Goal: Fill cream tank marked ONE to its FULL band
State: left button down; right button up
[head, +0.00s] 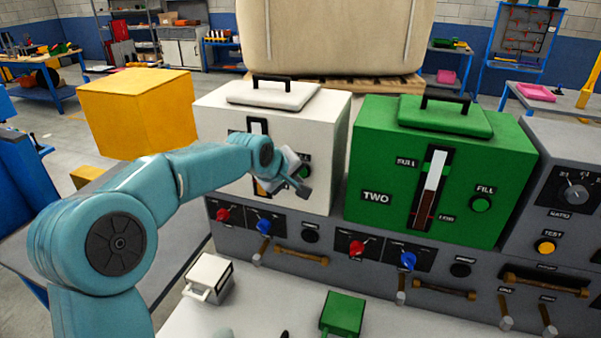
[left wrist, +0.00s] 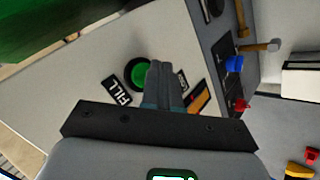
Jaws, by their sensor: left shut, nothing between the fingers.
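The cream tank (head: 325,150) stands left of the green tank marked TWO (head: 380,165). My left arm crosses its front and hides its label and much of its level gauge (head: 257,126), so I cannot read its level against the FULL band. My left gripper (head: 306,191) is shut and empty at the tank's front. In the left wrist view, the fingers (left wrist: 165,80) overlap the edge of the green FILL button (left wrist: 136,73), beside the FILL label (left wrist: 117,90). I cannot tell whether they touch or press it. My right gripper is not in view.
Below the tanks, a grey panel (head: 330,262) carries red knobs (head: 356,248), blue knobs (head: 408,261) and wooden-coloured handles (head: 300,256). A small white box (head: 208,276) and a small green box (head: 343,313) sit on the pale surface in front. A ratio dial (head: 577,195) is at right.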

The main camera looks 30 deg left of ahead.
pick_arm(q)
jog(key=shift+w, duration=0.15)
dwell(0.3)
jog(key=shift+w+a, duration=0.1)
jog(key=shift+w, duration=0.15)
jog(key=shift+w+a+p, duration=0.1)
jog(key=shift+w+p, duration=0.3)
jog(key=shift+p, duration=0.05)
dwell(6.8)
